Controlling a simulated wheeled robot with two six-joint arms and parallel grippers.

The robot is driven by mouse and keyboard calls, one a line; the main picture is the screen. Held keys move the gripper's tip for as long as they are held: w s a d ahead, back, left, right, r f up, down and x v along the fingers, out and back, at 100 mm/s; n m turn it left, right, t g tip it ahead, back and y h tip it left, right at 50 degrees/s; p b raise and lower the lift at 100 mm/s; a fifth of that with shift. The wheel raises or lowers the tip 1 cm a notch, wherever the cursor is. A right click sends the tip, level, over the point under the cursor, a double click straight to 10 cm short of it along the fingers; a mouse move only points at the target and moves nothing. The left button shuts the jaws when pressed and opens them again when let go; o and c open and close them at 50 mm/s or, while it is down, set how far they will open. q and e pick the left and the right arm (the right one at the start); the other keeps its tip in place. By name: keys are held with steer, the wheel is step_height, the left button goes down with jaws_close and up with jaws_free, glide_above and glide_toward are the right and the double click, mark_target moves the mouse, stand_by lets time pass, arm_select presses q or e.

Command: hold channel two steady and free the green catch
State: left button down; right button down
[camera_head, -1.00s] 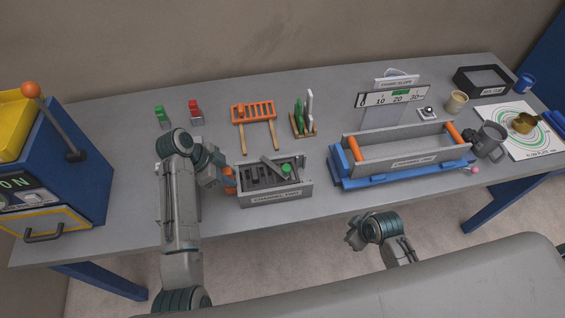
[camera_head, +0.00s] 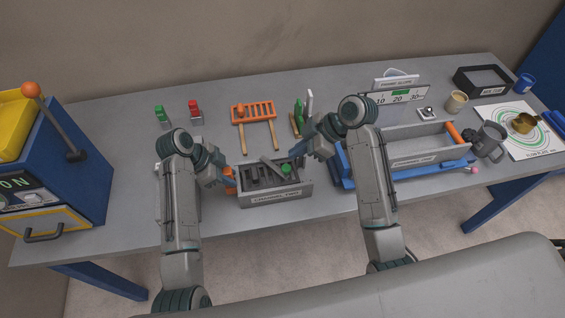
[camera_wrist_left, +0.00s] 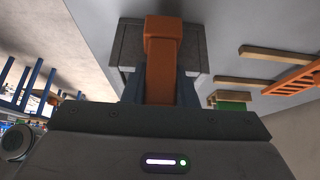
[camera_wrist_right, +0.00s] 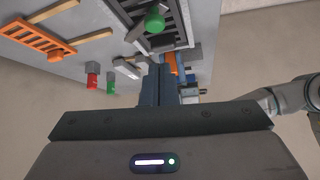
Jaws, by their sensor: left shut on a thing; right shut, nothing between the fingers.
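The channel two box (camera_head: 262,201) is a small grey slotted tray on the table's front middle. A green knob, the green catch (camera_head: 286,168), is on its grey bar at the top right; it also shows in the right wrist view (camera_wrist_right: 154,20). My left gripper (camera_head: 230,181) is shut on the orange handle (camera_wrist_left: 163,60) at the box's left end. My right gripper (camera_head: 297,152) is shut and empty, just behind and to the right of the green catch. In the right wrist view its closed fingers (camera_wrist_right: 158,86) are apart from the knob.
A larger grey trough (camera_head: 430,153) on a blue base stands to the right, partly behind my right arm. An orange rack (camera_head: 253,111) and red (camera_head: 195,108) and green (camera_head: 161,115) clips lie behind. The blue machine (camera_head: 75,170) stands left.

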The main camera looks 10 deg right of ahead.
mark_target(283, 167)
steer(key=shift+w+a+r+n, duration=0.35)
steer(key=shift+a+r, duration=0.15)
steer(key=shift+r, duration=0.2)
steer(key=x, duration=0.9)
steer(key=shift+s+a, duration=0.15)
steer(key=shift+a, duration=0.05)
steer(key=shift+s+d+f, duration=0.1)
steer(key=shift+d+f, duration=0.2)
steer(key=shift+d, duration=0.3)
steer(key=shift+s+d+f, duration=0.1)
steer(key=shift+d+f, duration=0.2)
steer(key=shift+d, duration=0.85)
steer(key=shift+g, duration=0.3)
